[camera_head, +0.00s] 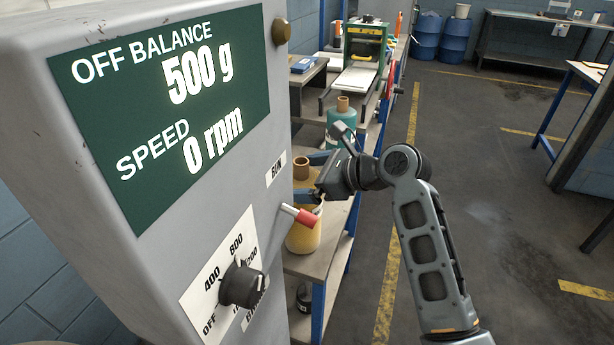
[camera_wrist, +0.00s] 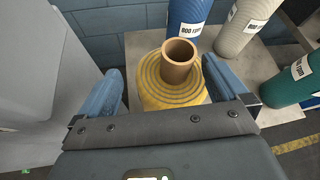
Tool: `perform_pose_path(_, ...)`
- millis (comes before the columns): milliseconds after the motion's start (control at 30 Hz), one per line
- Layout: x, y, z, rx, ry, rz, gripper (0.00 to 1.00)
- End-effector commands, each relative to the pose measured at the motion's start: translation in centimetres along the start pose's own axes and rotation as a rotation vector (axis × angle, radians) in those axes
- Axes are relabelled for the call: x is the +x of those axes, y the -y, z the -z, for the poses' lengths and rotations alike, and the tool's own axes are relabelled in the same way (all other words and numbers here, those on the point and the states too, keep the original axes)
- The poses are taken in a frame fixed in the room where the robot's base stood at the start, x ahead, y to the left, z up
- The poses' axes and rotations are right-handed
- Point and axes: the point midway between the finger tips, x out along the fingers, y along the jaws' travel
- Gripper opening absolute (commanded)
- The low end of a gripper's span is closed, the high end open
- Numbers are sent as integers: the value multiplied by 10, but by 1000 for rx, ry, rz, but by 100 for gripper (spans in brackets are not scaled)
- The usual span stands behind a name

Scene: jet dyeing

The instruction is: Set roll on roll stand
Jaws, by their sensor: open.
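A yellow roll (camera_wrist: 172,92) with a brown core tube stands upright on a pale tabletop in the wrist view. In the head view the yellow roll (camera_head: 304,236) is partly hidden behind the grey machine and a red-tipped lever. My gripper (camera_wrist: 163,66) is open, its two blue fingers on either side of the roll; whether they touch it I cannot tell. In the head view my gripper (camera_head: 312,174) is at the height of the core's top, partly in front of the roll. I cannot make out a roll stand for certain in either view.
A grey machine (camera_head: 165,230) with a dial and a display reading 500 g and 0 rpm fills the left. Blue (camera_wrist: 188,18), beige (camera_wrist: 246,24) and teal (camera_wrist: 292,82) labelled rolls stand near the yellow one. The floor (camera_head: 480,200) on the right is open.

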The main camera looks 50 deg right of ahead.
Motion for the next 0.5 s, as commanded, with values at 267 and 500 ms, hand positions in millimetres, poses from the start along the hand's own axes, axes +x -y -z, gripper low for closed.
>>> perform_pose_path(267,-25,1,-2,1,0,4,100)
perform_pose_path(500,-75,2,-2,1,0,5,100)
